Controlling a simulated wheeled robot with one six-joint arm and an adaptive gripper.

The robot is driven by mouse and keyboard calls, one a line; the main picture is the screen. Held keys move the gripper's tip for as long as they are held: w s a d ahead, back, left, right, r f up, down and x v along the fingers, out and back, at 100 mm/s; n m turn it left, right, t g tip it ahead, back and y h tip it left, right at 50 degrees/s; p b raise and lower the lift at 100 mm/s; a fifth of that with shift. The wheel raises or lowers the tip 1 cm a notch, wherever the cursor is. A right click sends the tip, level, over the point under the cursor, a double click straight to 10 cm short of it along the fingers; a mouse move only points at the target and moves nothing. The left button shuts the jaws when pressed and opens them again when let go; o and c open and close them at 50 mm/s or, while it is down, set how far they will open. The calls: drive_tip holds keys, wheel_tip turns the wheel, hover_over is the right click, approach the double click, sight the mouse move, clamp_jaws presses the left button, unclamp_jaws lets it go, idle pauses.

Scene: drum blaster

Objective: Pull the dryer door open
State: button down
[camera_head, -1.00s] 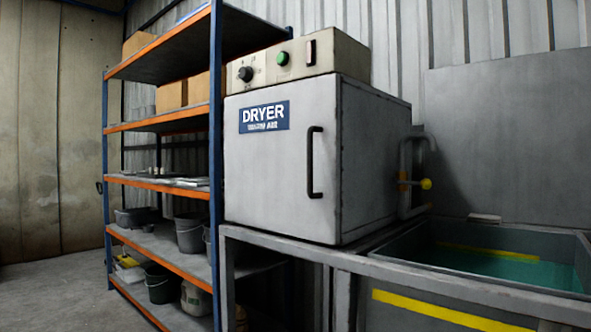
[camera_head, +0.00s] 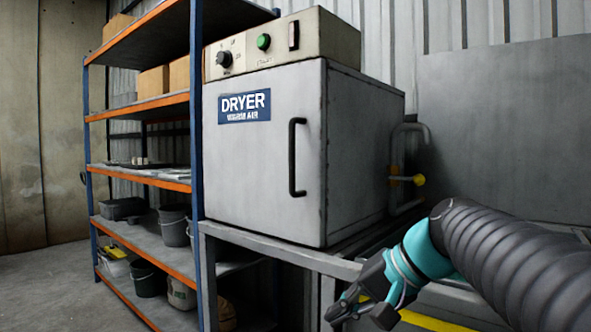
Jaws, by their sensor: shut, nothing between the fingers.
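The dryer (camera_head: 250,170) is a grey metal box with a blue label reading "DRYER". Its door (camera_head: 255,195) faces the front and is shut. A dark vertical bar handle (camera_head: 293,157) is on the right side of the door. My gripper (camera_head: 358,316) is in the lower right part of the view, below and to the right of the handle, clear of the dryer. It is shut and holds nothing. My arm covers part of the tank area at the right.
The dryer stands on a grey metal frame table (camera_head: 285,253). Left of it is a blue and orange shelf rack (camera_head: 196,150) with boxes and buckets. A pipe with a yellow valve (camera_head: 417,180) is to the right. Open floor (camera_head: 60,285) lies at the far left.

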drive_tip(key=w+a+r+y+p, duration=0.1)
drive_tip(key=w+r+y, duration=0.4)
drive_tip(key=w+r, duration=0.55)
drive_tip(key=n+g+y+p, duration=0.1)
drive_tip(key=n+g+y, duration=0.2)
drive_tip(key=y, duration=0.2)
approach(294, 162)
drive_tip(key=shift+t, duration=0.3)
drive_tip(key=a, duration=0.9)
drive_tip(key=shift+w+a+f, duration=0.1)
drive_tip(key=shift+w+a, duration=0.05)
drive_tip(key=shift+w, duration=0.1)
drive_tip(key=shift+w+d, duration=0.15)
drive_tip(key=shift+d, duration=0.2)
drive_tip(key=shift+s+a, duration=0.2)
drive_tip(key=shift+a, duration=0.1)
drive_tip(key=shift+s+a+m+t+b, duration=0.3)
drive_tip(key=shift+s+a+t+b, duration=0.1)
drive_tip(key=shift+b, duration=0.15)
